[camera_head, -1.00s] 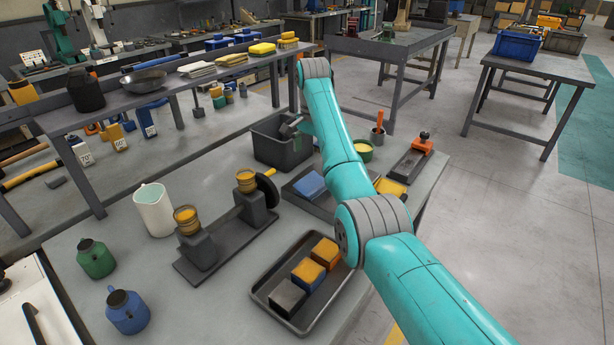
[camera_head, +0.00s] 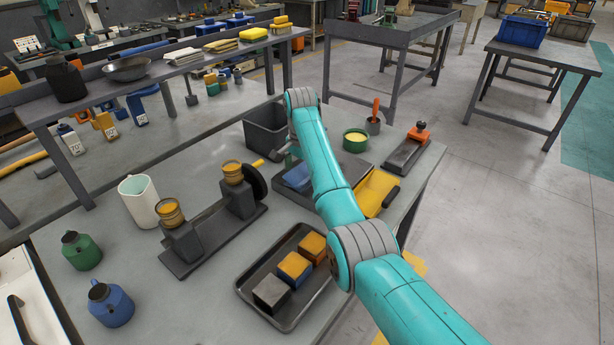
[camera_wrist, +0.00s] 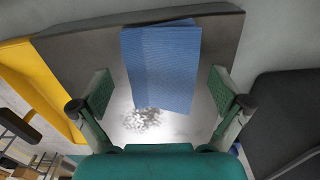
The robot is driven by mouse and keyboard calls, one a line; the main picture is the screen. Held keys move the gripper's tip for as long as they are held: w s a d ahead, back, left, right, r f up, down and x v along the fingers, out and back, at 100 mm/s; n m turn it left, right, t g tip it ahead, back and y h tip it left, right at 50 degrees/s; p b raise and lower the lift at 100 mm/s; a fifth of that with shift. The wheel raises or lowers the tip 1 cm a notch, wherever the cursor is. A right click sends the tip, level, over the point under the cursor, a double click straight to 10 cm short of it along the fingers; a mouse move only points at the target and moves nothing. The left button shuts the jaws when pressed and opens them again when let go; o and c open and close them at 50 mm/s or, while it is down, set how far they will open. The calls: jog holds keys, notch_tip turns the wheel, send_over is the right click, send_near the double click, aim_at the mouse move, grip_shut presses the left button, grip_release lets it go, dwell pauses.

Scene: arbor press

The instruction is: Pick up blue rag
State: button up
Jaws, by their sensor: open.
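In the wrist view the blue rag (camera_wrist: 162,65) is a folded, ribbed cloth, upper centre, over the grey tray surface (camera_wrist: 215,45). My gripper (camera_wrist: 163,93) is open and empty. Its two green-padded fingers stand left and right of the rag's near part, with a gap on each side. Whether the fingertips are at the rag's height is unclear. In the head view the gripper is mostly hidden behind my arm.
A dark bin (camera_head: 266,130) stands behind. A press fixture (camera_head: 212,225) and a tray of blocks (camera_head: 250,280) are nearer.

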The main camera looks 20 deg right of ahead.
jog(key=shift+f, duration=0.2)
jog(key=c, duration=1.2)
